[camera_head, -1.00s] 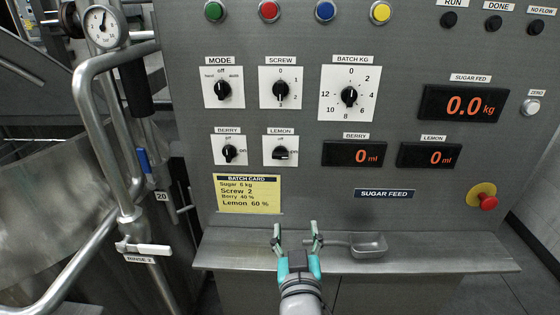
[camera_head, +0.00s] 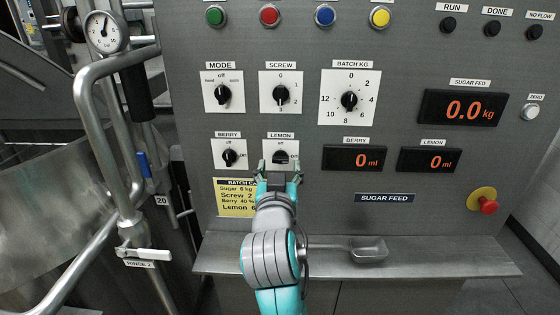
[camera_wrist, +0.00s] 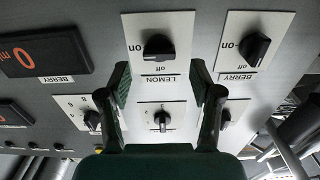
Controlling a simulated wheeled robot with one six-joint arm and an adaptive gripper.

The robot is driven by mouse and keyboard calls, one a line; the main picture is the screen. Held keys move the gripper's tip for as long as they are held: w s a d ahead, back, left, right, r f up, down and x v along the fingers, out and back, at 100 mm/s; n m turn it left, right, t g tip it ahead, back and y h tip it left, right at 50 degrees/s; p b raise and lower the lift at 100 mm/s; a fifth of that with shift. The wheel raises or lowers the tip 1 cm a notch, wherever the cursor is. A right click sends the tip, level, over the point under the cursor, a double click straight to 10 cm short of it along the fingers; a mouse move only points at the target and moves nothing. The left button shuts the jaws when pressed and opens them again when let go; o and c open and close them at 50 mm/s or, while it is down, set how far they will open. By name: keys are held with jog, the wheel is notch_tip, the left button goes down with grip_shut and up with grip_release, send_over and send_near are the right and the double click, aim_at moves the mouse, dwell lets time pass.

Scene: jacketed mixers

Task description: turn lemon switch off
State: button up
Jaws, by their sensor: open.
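The lemon switch (camera_head: 280,157) is a black knob on a white plate, marked off at the top and on at the right. Its bar lies about level, toward the on mark. It shows upside down in the wrist view (camera_wrist: 158,47), ahead of and between my fingers. My gripper (camera_head: 278,172) is open and empty, just below and in front of the lemon knob in the head view. In the wrist view its two fingers (camera_wrist: 161,80) stand apart; no contact with the knob can be seen.
The berry switch (camera_head: 229,157) is close on the left, and the screw dial (camera_head: 281,93) is above. The yellow batch card (camera_head: 232,203) is partly behind my arm. A shelf with a metal scoop (camera_head: 368,250) juts out below. A red stop button (camera_head: 488,205) is at right.

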aim_at(280, 160)
jog(key=shift+w, duration=1.85)
jog(key=c, duration=1.1)
